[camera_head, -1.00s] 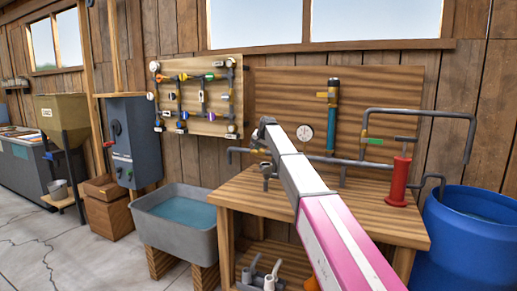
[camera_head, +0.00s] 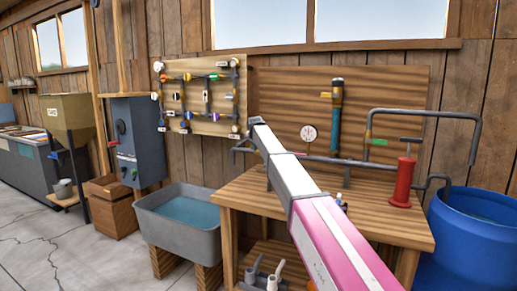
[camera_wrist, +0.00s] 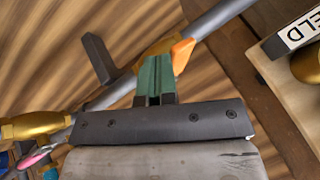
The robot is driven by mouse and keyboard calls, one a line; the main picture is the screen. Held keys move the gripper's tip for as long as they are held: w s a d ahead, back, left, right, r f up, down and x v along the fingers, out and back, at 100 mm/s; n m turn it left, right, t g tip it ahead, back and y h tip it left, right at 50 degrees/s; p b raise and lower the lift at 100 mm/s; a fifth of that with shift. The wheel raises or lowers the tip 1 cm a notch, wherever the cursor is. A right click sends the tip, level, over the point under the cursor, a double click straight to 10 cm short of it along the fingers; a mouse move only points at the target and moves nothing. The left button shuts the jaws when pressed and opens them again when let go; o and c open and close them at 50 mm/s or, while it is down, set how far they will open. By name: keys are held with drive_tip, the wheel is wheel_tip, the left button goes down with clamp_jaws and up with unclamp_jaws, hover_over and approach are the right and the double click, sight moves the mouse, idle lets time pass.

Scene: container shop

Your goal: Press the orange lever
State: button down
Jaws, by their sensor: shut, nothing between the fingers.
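The orange lever (camera_wrist: 183,52) shows in the wrist view as a small orange tab beside the grey pipe, at the upper right of my fingertips. My gripper (camera_wrist: 157,72) is shut and empty, with its green fingers pointing up the picture at the lever. The fingertips look very close to the lever; I cannot tell whether they touch it. In the head view my arm's white and pink length reaches over the bench to its far end (camera_head: 258,123). I cannot make out the orange lever there; my arm covers part of the pipework.
The grey pipe (camera_wrist: 220,17) and brass fittings (camera_wrist: 35,128) lie close around my gripper. A dark handle (camera_wrist: 98,58) stands left of it. A labelled board (camera_wrist: 293,35) is at right. The head view shows a gauge (camera_head: 309,134), red pump (camera_head: 402,182) and sink (camera_head: 178,235).

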drive_tip(key=w+a+m+h, duration=0.1)
drive_tip(key=a+m, duration=0.1)
drive_tip(key=m, duration=0.1)
drive_tip(key=shift+w+a+h, duration=0.15)
drive_tip(key=shift+w+h, duration=0.05)
drive_tip(key=shift+h, duration=0.2)
drive_tip(key=w+a+m+g+h, duration=0.3)
drive_tip(key=w+m+h, duration=0.2)
drive_tip(key=m, duration=0.4)
drive_tip(key=shift+w, duration=0.65)
drive_tip(key=shift+w+a, duration=0.1)
drive_tip(key=shift+w, duration=0.15)
